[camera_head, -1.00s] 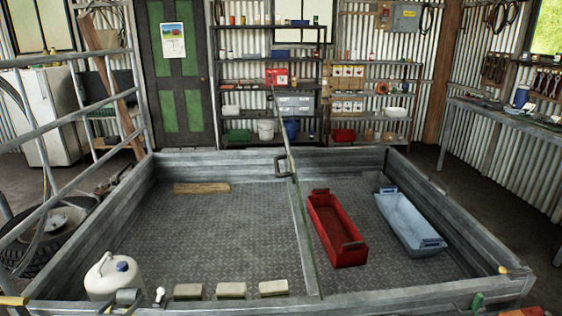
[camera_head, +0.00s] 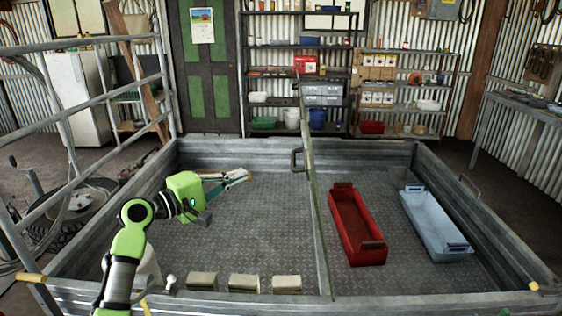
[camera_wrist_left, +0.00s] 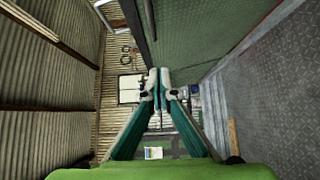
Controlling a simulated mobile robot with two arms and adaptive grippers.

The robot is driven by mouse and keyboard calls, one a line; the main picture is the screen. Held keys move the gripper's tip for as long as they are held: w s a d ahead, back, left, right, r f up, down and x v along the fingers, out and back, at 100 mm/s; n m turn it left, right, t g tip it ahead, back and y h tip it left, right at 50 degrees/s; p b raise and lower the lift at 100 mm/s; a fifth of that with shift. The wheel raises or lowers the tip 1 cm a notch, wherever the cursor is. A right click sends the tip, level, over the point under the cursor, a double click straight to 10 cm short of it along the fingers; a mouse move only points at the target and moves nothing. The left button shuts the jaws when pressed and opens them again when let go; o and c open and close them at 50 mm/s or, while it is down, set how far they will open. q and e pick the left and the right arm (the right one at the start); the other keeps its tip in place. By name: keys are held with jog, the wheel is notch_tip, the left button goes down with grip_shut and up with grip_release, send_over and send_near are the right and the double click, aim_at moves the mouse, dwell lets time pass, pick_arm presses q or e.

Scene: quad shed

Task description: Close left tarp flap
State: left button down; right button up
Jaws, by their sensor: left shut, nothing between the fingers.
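The left tarp flap (camera_head: 310,170) stands upright along the trailer bed's middle, seen almost edge-on as a thin green-grey strip in the head view. A dark handle (camera_head: 297,159) sticks out from its left side. In the left wrist view, its broad green face (camera_wrist_left: 205,32) fills the upper right. My left gripper (camera_head: 240,176) is over the left half of the bed, left of the flap and apart from it. Its fingers are shut and empty, and they also show in the left wrist view (camera_wrist_left: 159,82). My right gripper is not in view.
The trailer bed (camera_head: 250,225) holds a red crate (camera_head: 345,222) and a pale blue crate (camera_head: 425,222) right of the flap. Several pale blocks (camera_head: 244,282) line the front wall. A metal rail frame (camera_head: 85,105) stands at left. The bed's left half is mostly clear.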

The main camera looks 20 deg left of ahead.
pick_arm(q)
jog(key=s+d+r+p+x, duration=0.1)
jog(key=p+x, duration=0.3)
jog(key=x, duration=0.8)
jog(key=shift+w+d, duration=0.2)
jog(key=shift+d, duration=0.65)
jog(key=shift+r, duration=0.15)
